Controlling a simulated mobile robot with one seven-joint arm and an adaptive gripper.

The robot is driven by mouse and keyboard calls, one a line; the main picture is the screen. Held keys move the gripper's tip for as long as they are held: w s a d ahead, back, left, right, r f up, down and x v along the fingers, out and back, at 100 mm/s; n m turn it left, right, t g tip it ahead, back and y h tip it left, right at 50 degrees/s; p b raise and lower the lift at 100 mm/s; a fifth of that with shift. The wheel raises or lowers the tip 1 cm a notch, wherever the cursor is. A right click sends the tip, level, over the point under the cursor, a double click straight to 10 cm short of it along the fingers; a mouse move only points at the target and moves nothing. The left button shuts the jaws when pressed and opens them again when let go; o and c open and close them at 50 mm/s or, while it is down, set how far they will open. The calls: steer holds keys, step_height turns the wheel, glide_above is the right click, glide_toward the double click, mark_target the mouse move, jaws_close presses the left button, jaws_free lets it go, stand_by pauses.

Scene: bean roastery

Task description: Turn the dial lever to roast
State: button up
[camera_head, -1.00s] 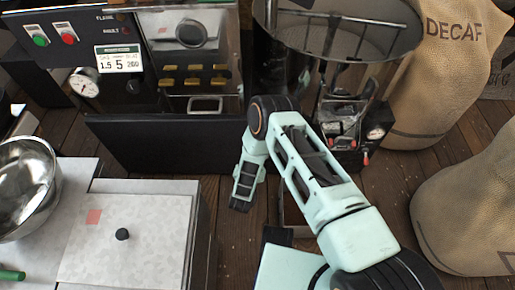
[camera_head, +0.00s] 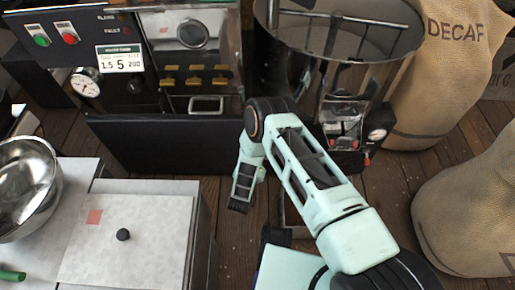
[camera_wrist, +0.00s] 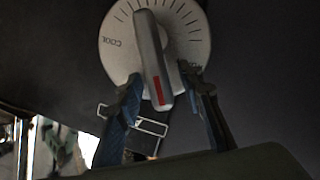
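The pale round dial (camera_wrist: 190,30) fills the upper middle of the wrist view, on a dark panel. It has tick marks and an upside-down COOL mark at its left; no ROAST mark is readable. The grey lever (camera_wrist: 148,45) crosses its face, with a red stripe at its lower end, leaning slightly right. My gripper (camera_wrist: 163,78) is open, with one finger left and one right of the lever's lower end. A gap shows beside the lever; I see no firm contact. In the head view I cannot make out the dial or my fingertips.
The roaster's control panel (camera_head: 30,62) and black front box (camera_head: 165,145) stand behind my arm. A round metal drum (camera_head: 345,40) is at the upper middle. Sacks (camera_head: 455,50) stand at the right. A white-topped bench (camera_head: 150,240) with a steel bowl (camera_head: 25,185) is at left.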

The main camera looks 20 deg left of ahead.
steer(key=v, duration=1.2)
